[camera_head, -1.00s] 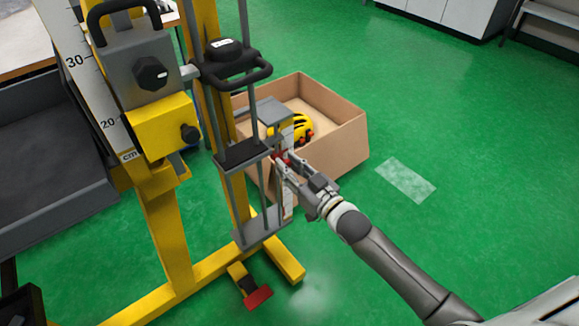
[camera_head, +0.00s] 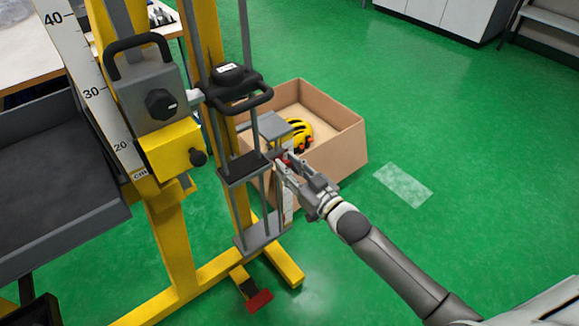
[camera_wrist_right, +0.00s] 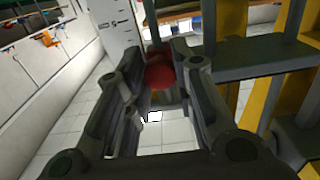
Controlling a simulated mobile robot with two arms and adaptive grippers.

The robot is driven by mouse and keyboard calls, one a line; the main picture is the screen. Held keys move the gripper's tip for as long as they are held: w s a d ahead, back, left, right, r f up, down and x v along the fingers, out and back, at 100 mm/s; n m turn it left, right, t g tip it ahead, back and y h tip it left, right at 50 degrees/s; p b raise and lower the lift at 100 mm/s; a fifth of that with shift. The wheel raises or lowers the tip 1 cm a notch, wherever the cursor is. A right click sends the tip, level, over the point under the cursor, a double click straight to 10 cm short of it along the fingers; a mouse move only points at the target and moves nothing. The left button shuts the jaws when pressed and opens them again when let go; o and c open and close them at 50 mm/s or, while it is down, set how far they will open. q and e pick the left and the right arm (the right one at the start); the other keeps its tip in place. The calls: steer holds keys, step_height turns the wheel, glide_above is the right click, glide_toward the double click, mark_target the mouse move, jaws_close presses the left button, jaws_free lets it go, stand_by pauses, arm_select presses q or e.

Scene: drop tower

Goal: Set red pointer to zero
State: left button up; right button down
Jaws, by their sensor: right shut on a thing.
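The red pointer (camera_wrist_right: 159,73) sits between the fingers of my right gripper (camera_wrist_right: 161,62) in the right wrist view. A white scale with dark marks (camera_wrist_right: 117,28) stands upright just left of it. In the head view the pointer (camera_head: 285,157) is a small red spot at the tip of my right gripper (camera_head: 281,163), beside the lower grey frame of the tower (camera_head: 244,166). The gripper is shut on the pointer. The fingers hide part of it, and I cannot read which mark it stands at. My left gripper is not in view.
A cardboard box (camera_head: 345,150) with a yellow helmet (camera_head: 297,133) stands behind the gripper. A large centimetre scale (camera_head: 95,92) and a grey and yellow block with a knob (camera_head: 160,104) are at the left.

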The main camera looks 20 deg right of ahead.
steer(key=shift+r, duration=0.3)
steer(key=c, duration=1.2)
jaws_free()
steer(key=shift+f, duration=0.1)
steer(key=shift+s, duration=0.1)
steer(key=shift+v, duration=3.9)
